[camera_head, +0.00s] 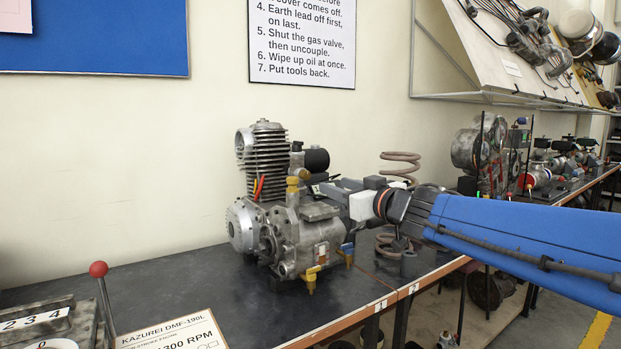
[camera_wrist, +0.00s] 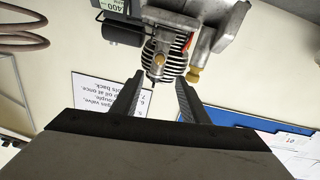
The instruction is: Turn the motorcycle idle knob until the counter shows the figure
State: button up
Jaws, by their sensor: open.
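The motorcycle engine (camera_head: 265,155), a grey finned block with a brass fitting (camera_head: 293,181) on its upper side, stands on the dark bench. My gripper (camera_head: 331,190) is just right of it, pointing at it; its fingers are partly hidden in the head view. A yellowish knob-like fitting (camera_wrist: 194,75) shows by the right finger. I cannot tell which part is the idle knob.
A card (camera_head: 172,337) ending in "300 RPM" lies at the front left, near a red-balled lever (camera_head: 98,269) and a plate with figures 2 3 4 (camera_head: 35,319). A coil spring (camera_head: 400,165) stands behind my arm.

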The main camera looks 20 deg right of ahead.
aim_at(307, 176)
jog(key=x, duration=1.4)
jog(key=shift+d, duration=0.1)
grip_shut()
